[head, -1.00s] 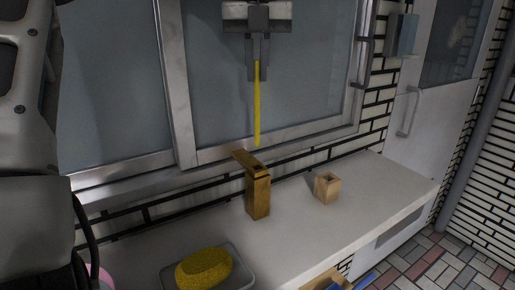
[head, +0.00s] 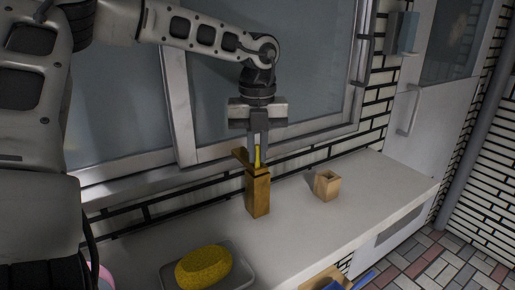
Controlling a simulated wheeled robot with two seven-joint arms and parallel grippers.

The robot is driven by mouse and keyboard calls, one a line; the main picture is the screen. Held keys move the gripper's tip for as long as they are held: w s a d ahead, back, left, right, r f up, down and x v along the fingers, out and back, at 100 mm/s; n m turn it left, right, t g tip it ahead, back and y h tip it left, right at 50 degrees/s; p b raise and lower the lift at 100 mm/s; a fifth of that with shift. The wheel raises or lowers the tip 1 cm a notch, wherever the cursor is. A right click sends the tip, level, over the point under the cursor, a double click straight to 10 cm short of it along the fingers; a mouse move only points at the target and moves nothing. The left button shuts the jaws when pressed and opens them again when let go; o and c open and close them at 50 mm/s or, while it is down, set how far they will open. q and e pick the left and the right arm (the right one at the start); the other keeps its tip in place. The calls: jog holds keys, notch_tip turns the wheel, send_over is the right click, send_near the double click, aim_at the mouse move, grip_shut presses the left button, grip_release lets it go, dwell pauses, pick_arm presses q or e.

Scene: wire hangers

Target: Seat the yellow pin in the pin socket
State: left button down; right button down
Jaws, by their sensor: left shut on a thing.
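My left gripper (head: 258,157) points straight down over the tall brown wooden block (head: 258,196) on the counter. It is shut on the yellow pin (head: 258,157), which stands upright between the fingers. Only a short stretch of the pin shows; its lower part is hidden at the top of the tall block. I cannot tell for sure whether it is inside the block or behind it. The block has a flat piece (head: 241,158) sticking out at its top left. My right gripper is not in view.
A small wooden box with a square opening (head: 327,187) stands to the right on the pale counter (head: 380,190). A yellow sponge (head: 204,266) lies in a grey dish at the front. A window is behind. Counter room is free around the block.

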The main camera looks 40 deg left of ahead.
pick_arm(q)
jog(key=shift+f, duration=0.25)
jog(key=c, duration=1.5)
grip_release()
jog(key=shift+r, duration=0.6)
notch_tip(320, 180, up, 11)
jog(key=shift+b, duration=0.4)
